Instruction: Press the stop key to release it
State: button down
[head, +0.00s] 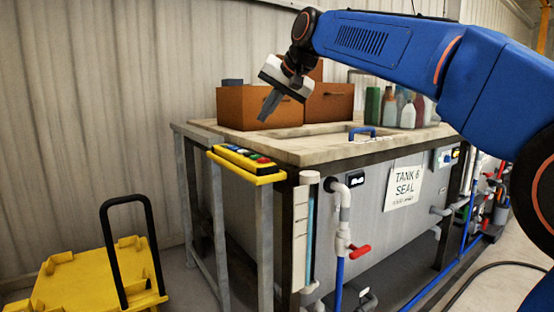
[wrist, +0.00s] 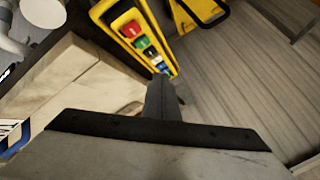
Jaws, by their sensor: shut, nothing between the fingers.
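The yellow key panel (head: 250,178) is fixed at the near left end of the tank bench, with a row of coloured keys. A red key (head: 263,160) sits at its near end; it also shows in the wrist view (wrist: 131,29), beside a green key (wrist: 142,43). No key lettering is readable, so I cannot tell from labels which is the stop key. My gripper (head: 266,115) is shut and empty, pointing down, above the panel's far end and apart from the red key. In the wrist view its fingers (wrist: 161,82) hide part of the panel's far end.
Brown boxes (head: 328,103) stand on the bench top behind my gripper, with several bottles (head: 408,114) to the right. A yellow cart (head: 82,282) with a black handle stands on the floor at left. A pipe with a red valve handle (head: 360,251) is at the tank front.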

aim_at(266, 159)
jog(key=shift+f, duration=0.15)
jog(key=shift+f, duration=4.25)
jog(key=shift+f, duration=0.15)
jog(key=shift+f, duration=0.25)
jog(key=shift+f, duration=0.5)
jog(key=shift+r, duration=0.9)
jog(key=shift+r, duration=2.5)
